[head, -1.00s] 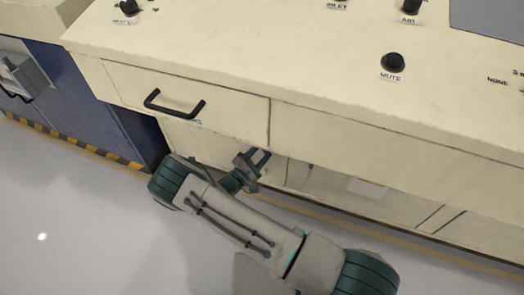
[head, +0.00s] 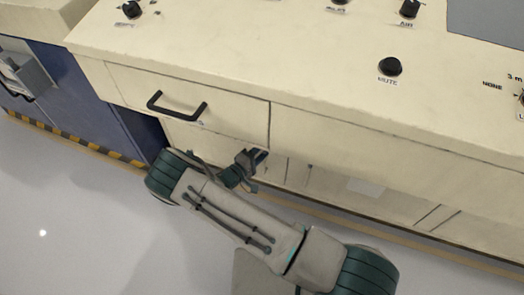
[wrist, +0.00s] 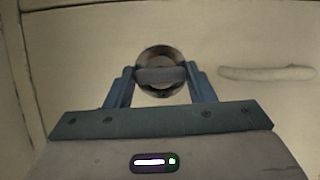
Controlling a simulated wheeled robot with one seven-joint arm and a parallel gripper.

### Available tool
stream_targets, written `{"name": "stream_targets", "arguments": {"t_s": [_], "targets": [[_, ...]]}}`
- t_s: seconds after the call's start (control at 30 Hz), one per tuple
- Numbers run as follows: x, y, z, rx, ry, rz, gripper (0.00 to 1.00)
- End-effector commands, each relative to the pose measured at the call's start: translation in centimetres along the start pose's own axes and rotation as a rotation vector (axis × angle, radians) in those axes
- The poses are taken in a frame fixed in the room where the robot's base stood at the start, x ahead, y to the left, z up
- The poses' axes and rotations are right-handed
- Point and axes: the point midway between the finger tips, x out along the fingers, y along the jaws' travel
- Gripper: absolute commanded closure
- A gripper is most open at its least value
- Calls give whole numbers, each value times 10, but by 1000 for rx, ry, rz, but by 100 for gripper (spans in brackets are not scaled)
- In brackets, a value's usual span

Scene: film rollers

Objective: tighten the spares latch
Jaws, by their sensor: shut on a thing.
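The latch (wrist: 160,76) shows in the wrist view as a round dark metal ring with a flat grip bar lying level across it, on a cream panel. I cannot read a label on it. My gripper (wrist: 161,84) has its two blue fingers on either side of the bar and is shut on it. In the head view my gripper (head: 257,159) is low at the front of the cream console, below the drawer; there the arm and fingers hide the latch.
A drawer with a black handle (head: 177,104) is above and left of my gripper. A black MUTE knob (head: 390,66) stands on the console top (head: 300,60). In the wrist view a pale handle-like bar (wrist: 268,73) is right of the latch. Open floor (head: 70,220) lies left.

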Motion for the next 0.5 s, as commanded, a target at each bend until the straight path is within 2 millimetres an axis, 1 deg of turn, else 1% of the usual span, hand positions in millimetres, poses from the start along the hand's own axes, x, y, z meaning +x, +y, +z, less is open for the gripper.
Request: {"name": "stream_targets", "arguments": {"t_s": [0.23,0.27,0.3,0.33,0.5], "targets": [[-2,-1,-2,0,5,-3,74],[-2,-1,-2,0,5,-3,43],[-2,-1,-2,0,5,-3,31],[-1,-1,-2,0,4,-3,29],[1,0,0,-1,0,-1,29]]}}
